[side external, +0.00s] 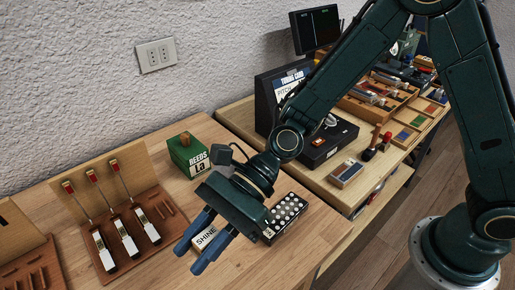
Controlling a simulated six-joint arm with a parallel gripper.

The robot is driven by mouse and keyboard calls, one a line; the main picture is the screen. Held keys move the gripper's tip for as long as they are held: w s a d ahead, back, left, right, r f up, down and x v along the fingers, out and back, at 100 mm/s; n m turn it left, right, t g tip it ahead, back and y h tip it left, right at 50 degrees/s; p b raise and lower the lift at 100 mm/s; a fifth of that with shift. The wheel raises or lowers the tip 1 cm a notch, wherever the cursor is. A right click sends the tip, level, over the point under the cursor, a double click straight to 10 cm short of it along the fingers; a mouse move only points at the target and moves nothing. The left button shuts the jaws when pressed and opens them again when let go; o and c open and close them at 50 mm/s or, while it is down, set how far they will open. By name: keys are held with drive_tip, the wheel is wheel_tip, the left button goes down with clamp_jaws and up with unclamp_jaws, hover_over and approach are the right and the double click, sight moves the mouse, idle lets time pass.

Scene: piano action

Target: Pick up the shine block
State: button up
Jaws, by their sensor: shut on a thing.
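The shine block (205,236) is a small cream-white block with dark lettering reading "SHINE". It sits between the two blue fingers of my gripper (203,244), which is shut on it. My gripper points down and to the left over the wooden bench at the lower middle of the view. The fingers and the dark gripper body hide parts of the block. I cannot tell whether its underside touches the bench.
A black tray of white round pieces (287,216) is right beside my gripper. A wooden rack with red-tipped tools (122,211) is at left. A crowded second bench (237,113) is at right. Bare bench lies in front.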

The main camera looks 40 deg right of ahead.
sight(197, 243)
drive_tip(key=shift+r, duration=2.7)
